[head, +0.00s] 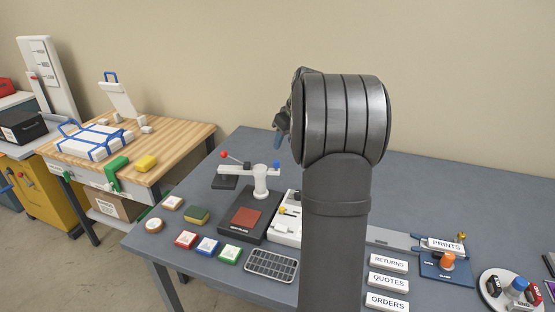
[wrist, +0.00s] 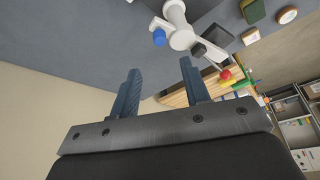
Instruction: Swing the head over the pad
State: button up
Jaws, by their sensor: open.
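The swing device has a white post (head: 261,182) with a cross arm, a red knob (head: 223,155) at the left end and a blue knob (head: 277,165) at the right. Its dark head (head: 227,181) is at the left, off to the side of the reddish pad (head: 246,219), which lies uncovered on a dark base. My gripper (head: 279,138) is above and behind the device, partly hidden by my arm. In the wrist view my gripper (wrist: 158,66) is open and empty, its fingers apart, with the blue knob (wrist: 159,37) beyond the fingertips. The pad is not visible there.
Red, blue and green-edged blocks (head: 208,246), a sponge (head: 196,215) and a dark grid tray (head: 271,265) lie around the device. A white tray (head: 287,228) stands close at its right. Label blocks (head: 388,282) are farther right. A wooden bench (head: 185,145) stands at left.

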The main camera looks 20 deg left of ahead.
aim_at(276, 161)
jog(key=x, duration=0.9)
jog(key=shift+a+f, duration=0.1)
jog(key=shift+f, duration=0.25)
jog(key=shift+c, duration=0.4)
grip_shut()
